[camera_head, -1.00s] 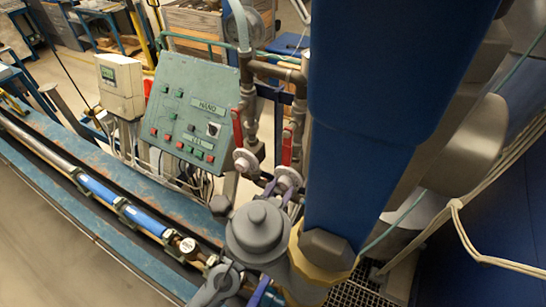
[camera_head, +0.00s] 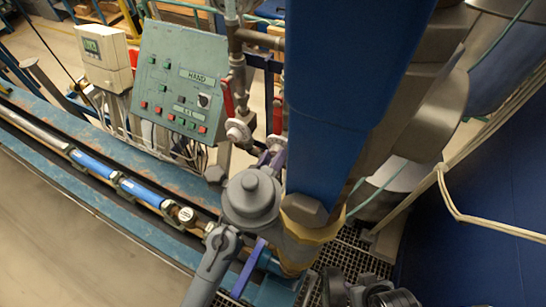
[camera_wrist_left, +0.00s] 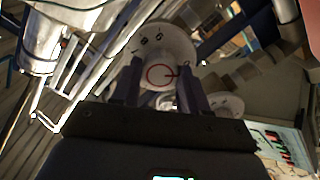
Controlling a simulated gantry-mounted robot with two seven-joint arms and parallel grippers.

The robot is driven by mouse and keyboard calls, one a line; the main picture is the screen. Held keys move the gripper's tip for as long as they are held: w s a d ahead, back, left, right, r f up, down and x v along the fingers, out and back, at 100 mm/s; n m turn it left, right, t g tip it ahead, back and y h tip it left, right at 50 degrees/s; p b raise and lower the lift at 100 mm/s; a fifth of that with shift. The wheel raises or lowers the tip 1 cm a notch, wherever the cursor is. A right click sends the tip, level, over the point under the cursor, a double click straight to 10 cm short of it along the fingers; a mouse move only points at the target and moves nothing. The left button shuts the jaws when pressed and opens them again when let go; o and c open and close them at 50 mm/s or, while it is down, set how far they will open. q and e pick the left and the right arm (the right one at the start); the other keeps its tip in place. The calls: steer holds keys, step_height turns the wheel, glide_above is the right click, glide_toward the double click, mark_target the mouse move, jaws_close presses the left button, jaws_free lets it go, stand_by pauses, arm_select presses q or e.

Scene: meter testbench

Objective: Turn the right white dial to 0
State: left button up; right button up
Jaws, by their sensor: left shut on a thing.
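Two white dials sit on the pipework right of the control panel. The left white dial (camera_head: 238,131) is free; the right white dial (camera_head: 277,142) is just beside it, partly covered. My left gripper (camera_head: 277,157) is at the right dial, mostly hidden behind my own wrist. In the left wrist view, the right dial (camera_wrist_left: 160,38) shows dark digits near its upper rim and a red ring with a short pointer line. My fingers (camera_wrist_left: 160,85) stand on both sides of its hub, shut on it. The left dial (camera_wrist_left: 226,104) shows to the right, untouched.
A green control panel (camera_head: 180,85) with buttons stands left of the dials. A grey-white meter box (camera_head: 105,57) is beside it. Red lever handles (camera_head: 277,115) rise close behind the dials. A blue pipe run (camera_head: 93,165) crosses the lower left.

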arm_select(q)
steer(key=shift+a+r, duration=0.1)
stand_by(0.4)
steer(key=o, duration=1.1)
steer(key=shift+w, duration=0.15)
steer(key=shift+c, duration=0.2)
